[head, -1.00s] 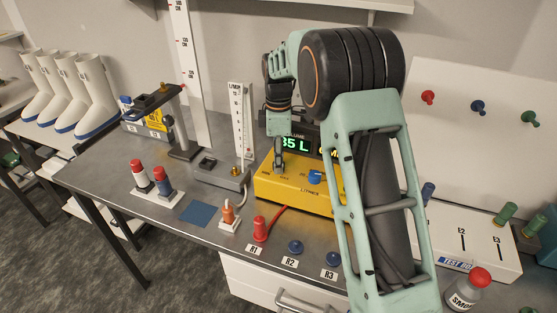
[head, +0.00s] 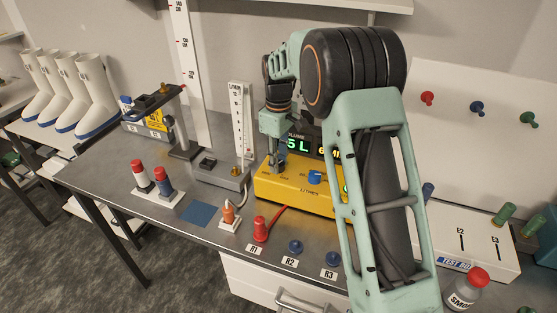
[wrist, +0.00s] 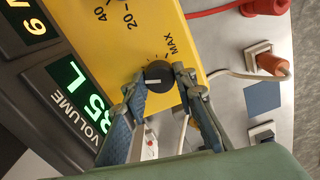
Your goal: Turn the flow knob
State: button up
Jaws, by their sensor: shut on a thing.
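The yellow flow unit (head: 285,194) stands on the bench with lit displays. In the wrist view, a round black knob (wrist: 159,76) with a white pointer line sits on its yellow face (wrist: 105,45), by the word MAX. My gripper (wrist: 160,80) is shut on this knob, one fingertip at each side. A blue knob (head: 314,177) sits to the right on the same face, untouched.
A flowmeter (head: 242,125) stands left of the unit. A red plug (head: 261,229), with a red cable, is at R1 in front. An orange plug (head: 228,213) is beside it. Blue knobs (head: 295,247) are at R2 and R3. A blue mat (head: 200,213) lies on the bench.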

dwell(0.5)
jog(key=o, duration=1.2)
jog(key=shift+c, duration=0.2)
notch_tip(320, 180, up, 12)
